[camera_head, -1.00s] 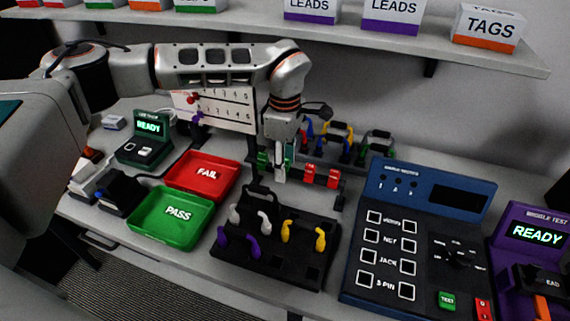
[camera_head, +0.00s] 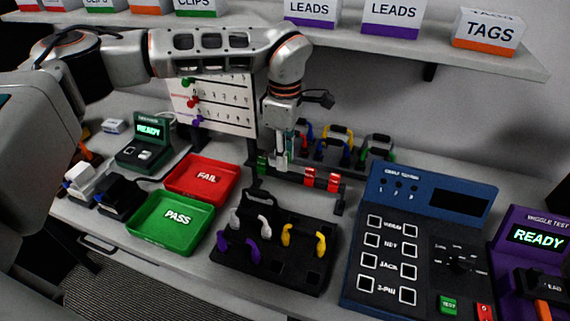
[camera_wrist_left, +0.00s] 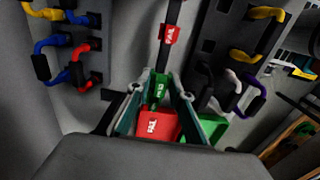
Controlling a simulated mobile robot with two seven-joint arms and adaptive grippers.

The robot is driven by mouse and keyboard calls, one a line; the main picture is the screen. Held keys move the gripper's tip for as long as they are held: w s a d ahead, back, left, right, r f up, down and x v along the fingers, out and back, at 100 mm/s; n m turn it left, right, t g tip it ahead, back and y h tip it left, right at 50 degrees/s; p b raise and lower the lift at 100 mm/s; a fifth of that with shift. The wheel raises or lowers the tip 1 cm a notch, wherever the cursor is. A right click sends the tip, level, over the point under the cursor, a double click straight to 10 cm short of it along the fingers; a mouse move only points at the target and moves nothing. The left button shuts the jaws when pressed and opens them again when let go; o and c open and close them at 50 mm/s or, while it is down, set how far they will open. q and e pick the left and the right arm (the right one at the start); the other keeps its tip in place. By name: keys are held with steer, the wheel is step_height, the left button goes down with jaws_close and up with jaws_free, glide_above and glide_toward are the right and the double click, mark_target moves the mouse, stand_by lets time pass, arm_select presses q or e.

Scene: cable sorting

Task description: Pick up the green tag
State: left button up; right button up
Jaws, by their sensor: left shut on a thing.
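My left gripper (camera_head: 279,160) is over the dark tag rail behind the black cable rack. In the left wrist view, its two fingers (camera_wrist_left: 158,104) are closed on a green tag (camera_wrist_left: 159,90) with white lettering. In the head view the fingers largely hide the held tag. Other green shows on the rail (camera_head: 262,163) just left of the fingers. Red tags (camera_head: 310,177) hang on the rail to the right, and one red tag (camera_wrist_left: 170,34) shows ahead in the wrist view. My right gripper is not in view.
The red FAIL tray (camera_head: 188,190) and green PASS tray (camera_head: 150,229) lie front left. The cable rack (camera_head: 300,265) holds purple, white and yellow leads. A blue tester (camera_head: 440,200) stands right. More coloured leads (camera_head: 337,140) hang behind the rail. A shelf (camera_head: 400,45) overhangs the back.

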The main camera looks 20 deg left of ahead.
arm_select(q)
step_height(320, 180, up, 19)
steer(key=p, duration=0.4)
steer(key=shift+r+p, duration=0.2)
steer(key=shift+p, duration=0.15)
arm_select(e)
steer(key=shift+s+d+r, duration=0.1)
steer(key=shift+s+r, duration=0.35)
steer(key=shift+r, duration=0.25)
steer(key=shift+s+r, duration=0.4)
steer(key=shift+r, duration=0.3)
arm_select(q)
steer(key=shift+s, duration=0.15)
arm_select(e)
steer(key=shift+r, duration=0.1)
